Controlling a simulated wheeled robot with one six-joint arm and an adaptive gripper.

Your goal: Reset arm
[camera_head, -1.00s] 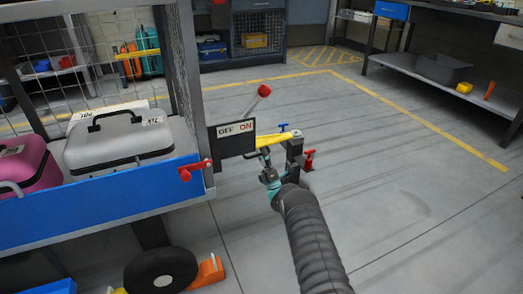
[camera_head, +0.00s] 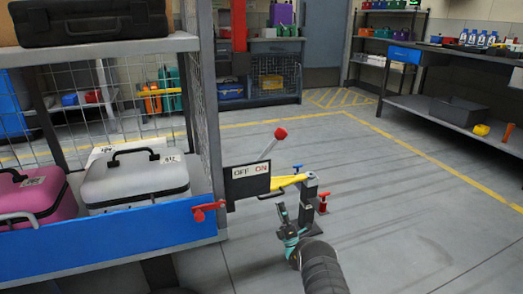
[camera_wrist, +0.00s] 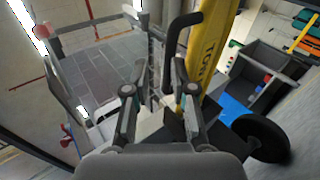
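My gripper (camera_head: 281,210) is at the end of my arm, low in the middle of the head view, below and to the right of the OFF/ON panel (camera_head: 248,185). In the wrist view my gripper (camera_wrist: 156,78) has its two fingers spread apart, with nothing seen held between them. A lever with a red knob (camera_head: 280,133) rises from behind the panel and leans right, toward the ON side. A yellow bar (camera_head: 288,181) runs from the panel to a dark post (camera_head: 308,198). A yellow piece with lettering (camera_wrist: 203,50) stands just beyond the fingers in the wrist view.
A blue-edged cart (camera_head: 110,238) on the left carries a silver case (camera_head: 135,185) and a pink case (camera_head: 40,200). A red handle (camera_head: 207,212) juts from its corner. A workbench (camera_head: 450,105) stands at the right. The floor between is clear.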

